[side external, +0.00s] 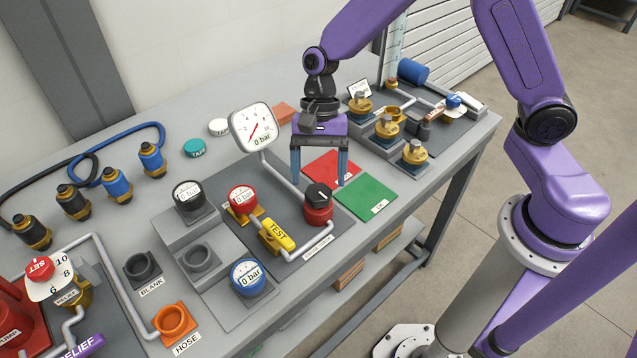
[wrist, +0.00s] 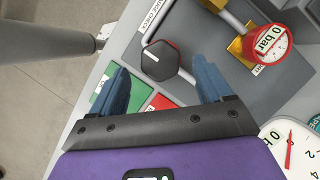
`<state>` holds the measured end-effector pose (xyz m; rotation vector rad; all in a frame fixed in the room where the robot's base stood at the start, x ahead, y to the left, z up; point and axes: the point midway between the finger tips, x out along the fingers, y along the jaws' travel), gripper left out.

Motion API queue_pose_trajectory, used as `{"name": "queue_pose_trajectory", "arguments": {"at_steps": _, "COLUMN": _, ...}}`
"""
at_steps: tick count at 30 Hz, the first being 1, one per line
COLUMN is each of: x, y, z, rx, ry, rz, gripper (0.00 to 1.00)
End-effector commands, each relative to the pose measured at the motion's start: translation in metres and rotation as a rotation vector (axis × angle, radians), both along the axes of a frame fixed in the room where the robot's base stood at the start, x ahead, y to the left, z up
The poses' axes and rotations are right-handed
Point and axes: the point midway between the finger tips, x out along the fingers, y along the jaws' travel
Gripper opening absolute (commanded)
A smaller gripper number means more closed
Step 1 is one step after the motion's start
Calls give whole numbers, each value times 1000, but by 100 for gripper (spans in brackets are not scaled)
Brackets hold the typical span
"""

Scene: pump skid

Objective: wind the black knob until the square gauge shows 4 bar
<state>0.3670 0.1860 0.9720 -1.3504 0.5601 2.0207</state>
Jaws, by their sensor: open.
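The black knob (side external: 318,194) is hexagonal and sits on a red base beside the red and green mats. It also shows in the wrist view (wrist: 160,60), just beyond my fingertips. The square gauge (side external: 253,130) stands on a post, and its label reads 0 bar. Part of its white face shows in the wrist view (wrist: 292,150). My gripper (side external: 320,181) is open and points down above the red mat, behind the knob in the side view. In the wrist view my gripper (wrist: 160,85) has its two blue fingers spread wide, with nothing between the tips.
A red round gauge (side external: 242,198) and a yellow TEST handle (side external: 277,236) share the knob's grey plate. A blue gauge (side external: 248,277) stands in front and a black gauge (side external: 188,196) to the left. Brass valves (side external: 387,127) stand to the right. The green mat (side external: 366,196) is clear.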

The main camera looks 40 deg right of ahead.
Motion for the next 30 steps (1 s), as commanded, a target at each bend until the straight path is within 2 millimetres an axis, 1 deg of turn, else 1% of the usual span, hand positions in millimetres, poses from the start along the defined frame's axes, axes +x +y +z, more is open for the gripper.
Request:
{"name": "queue_pose_trajectory", "arguments": {"at_steps": 1, "x": -3, "y": 1, "z": -8, "rx": -2, "ry": 2, "rz": 0, "gripper": 79}}
{"name": "queue_pose_trajectory", "arguments": {"at_steps": 6, "x": -7, "y": 6, "z": -23, "rx": -1, "ry": 1, "rz": 0, "gripper": 79}}
{"name": "queue_pose_trajectory", "arguments": {"at_steps": 11, "x": -8, "y": 8, "z": -28, "rx": 0, "ry": -1, "rz": 0, "gripper": 79}}
{"name": "queue_pose_trajectory", "arguments": {"at_steps": 18, "x": -8, "y": 8, "z": -28, "rx": 0, "ry": -1, "rz": 0, "gripper": 79}}
{"name": "queue_pose_trajectory", "arguments": {"at_steps": 20, "x": -8, "y": 8, "z": -28, "rx": 0, "ry": -1, "rz": 0, "gripper": 59}}
{"name": "queue_pose_trajectory", "arguments": {"at_steps": 21, "x": -8, "y": 8, "z": -28, "rx": 0, "ry": -1, "rz": 0, "gripper": 46}}
{"name": "queue_pose_trajectory", "arguments": {"at_steps": 23, "x": -8, "y": 8, "z": -28, "rx": 0, "ry": -1, "rz": 0, "gripper": 27}}
{"name": "queue_pose_trajectory", "arguments": {"at_steps": 24, "x": -8, "y": 8, "z": -28, "rx": 0, "ry": -1, "rz": 0, "gripper": 24}}
{"name": "queue_pose_trajectory", "arguments": {"at_steps": 30, "x": -8, "y": 9, "z": -28, "rx": 0, "ry": -2, "rz": 9, "gripper": 24}}
